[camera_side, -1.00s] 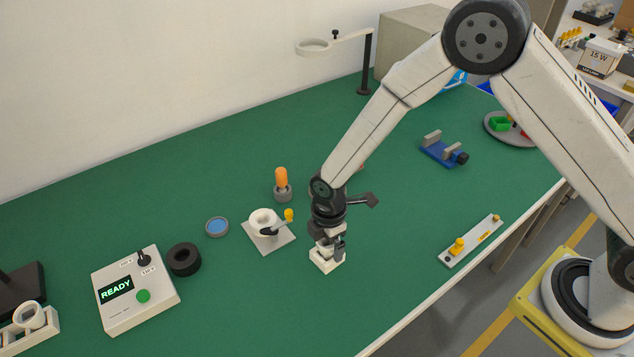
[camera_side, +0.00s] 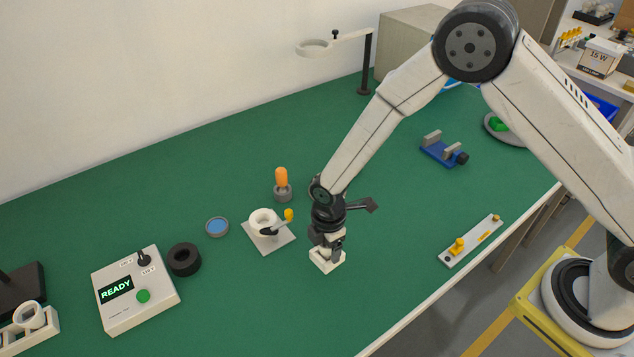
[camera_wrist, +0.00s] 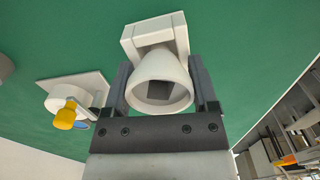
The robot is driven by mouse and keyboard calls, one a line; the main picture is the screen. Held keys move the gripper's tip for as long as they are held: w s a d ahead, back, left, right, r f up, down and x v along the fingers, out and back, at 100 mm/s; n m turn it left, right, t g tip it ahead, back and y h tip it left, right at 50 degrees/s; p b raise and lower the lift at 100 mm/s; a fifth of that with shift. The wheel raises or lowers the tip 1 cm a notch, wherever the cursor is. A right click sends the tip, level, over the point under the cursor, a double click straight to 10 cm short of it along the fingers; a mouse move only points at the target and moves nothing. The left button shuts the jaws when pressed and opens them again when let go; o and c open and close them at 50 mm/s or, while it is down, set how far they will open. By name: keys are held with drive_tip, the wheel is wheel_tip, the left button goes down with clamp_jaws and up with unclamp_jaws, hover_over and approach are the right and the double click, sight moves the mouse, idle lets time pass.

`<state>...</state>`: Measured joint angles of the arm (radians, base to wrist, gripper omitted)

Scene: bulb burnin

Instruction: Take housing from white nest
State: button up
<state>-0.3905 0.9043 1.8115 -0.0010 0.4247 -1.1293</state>
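The white nest (camera_side: 322,264) is a small white block on the green bench, directly under my gripper (camera_side: 327,249). In the wrist view the nest (camera_wrist: 133,37) shows behind the housing. The housing (camera_wrist: 150,74) is a white, flared, hollow piece with its wide open mouth towards the wrist camera and a dark square inside. It appears seated at the nest. My gripper's dark fingers (camera_wrist: 160,75) stand on either side of the housing, with narrow gaps visible, so it looks open around it. In the side view my gripper hides most of the housing.
Left of the nest is a fixture plate (camera_side: 283,244) with a white ring and yellow-knobbed clamp. Nearby are an orange-topped piece (camera_side: 281,178), a blue-centred dish (camera_side: 217,227), a black ring (camera_side: 184,259) and a READY box (camera_side: 135,290).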

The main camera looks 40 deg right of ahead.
drive_tip(key=shift+r, duration=0.2)
drive_tip(key=shift+r, duration=0.85)
drive_tip(key=shift+s+d+r, duration=0.7)
drive_tip(key=shift+s+r, duration=1.1)
drive_tip(key=shift+s, duration=0.4)
drive_tip(key=shift+s+d+r, duration=0.75)
drive_tip(key=shift+s+r, duration=1.1)
drive_tip(key=shift+s, duration=0.4)
drive_tip(key=shift+s+d+r, duration=0.7)
drive_tip(key=shift+s+r, duration=1.1)
drive_tip(key=shift+s, duration=0.4)
drive_tip(key=shift+r, duration=0.1)
drive_tip(key=shift+r, duration=2.15)
